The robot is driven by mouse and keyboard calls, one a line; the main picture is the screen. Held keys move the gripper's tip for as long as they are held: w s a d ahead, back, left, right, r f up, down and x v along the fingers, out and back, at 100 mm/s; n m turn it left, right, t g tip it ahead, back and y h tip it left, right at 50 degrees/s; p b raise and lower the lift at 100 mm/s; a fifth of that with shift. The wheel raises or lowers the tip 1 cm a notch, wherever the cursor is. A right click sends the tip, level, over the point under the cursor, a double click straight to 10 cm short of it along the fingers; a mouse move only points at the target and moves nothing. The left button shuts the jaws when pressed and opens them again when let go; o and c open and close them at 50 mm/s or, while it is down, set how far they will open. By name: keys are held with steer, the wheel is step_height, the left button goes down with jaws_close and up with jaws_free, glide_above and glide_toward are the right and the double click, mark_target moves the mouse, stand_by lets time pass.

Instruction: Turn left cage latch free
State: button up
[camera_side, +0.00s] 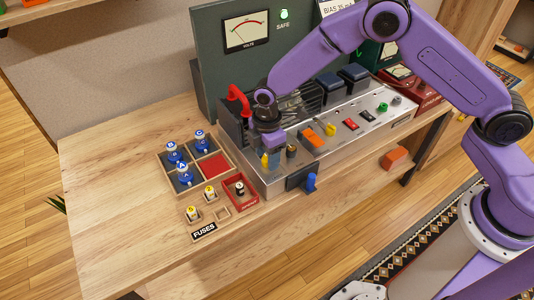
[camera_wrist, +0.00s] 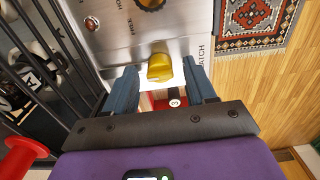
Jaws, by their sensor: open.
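The left cage latch is a yellow knob (camera_wrist: 159,68) on the brushed-metal panel in the wrist view. Part of a label beside it reads "ATCH". In the side view, a yellow knob (camera_side: 264,161) shows low at the left end of the amp panel, just below my gripper (camera_side: 273,152). In the wrist view, my gripper (camera_wrist: 160,76) has its two dark blue fingers apart, one on each side of the yellow knob. Gaps show between the fingers and the knob. I cannot tell how far down the fingers reach.
A red handle (camera_side: 238,95) stands behind my gripper. The barred cage (camera_wrist: 55,45) is left in the wrist view. A dark knob (camera_side: 291,151) sits right of the latch. A red fuse tray (camera_side: 239,188) lies in front.

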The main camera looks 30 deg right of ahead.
steer(key=c, duration=1)
steer(key=shift+m, duration=0.3)
steer(key=m, duration=0.3)
steer(key=shift+m, duration=0.3)
steer(key=m, duration=1.3)
steer(key=shift+m, duration=0.3)
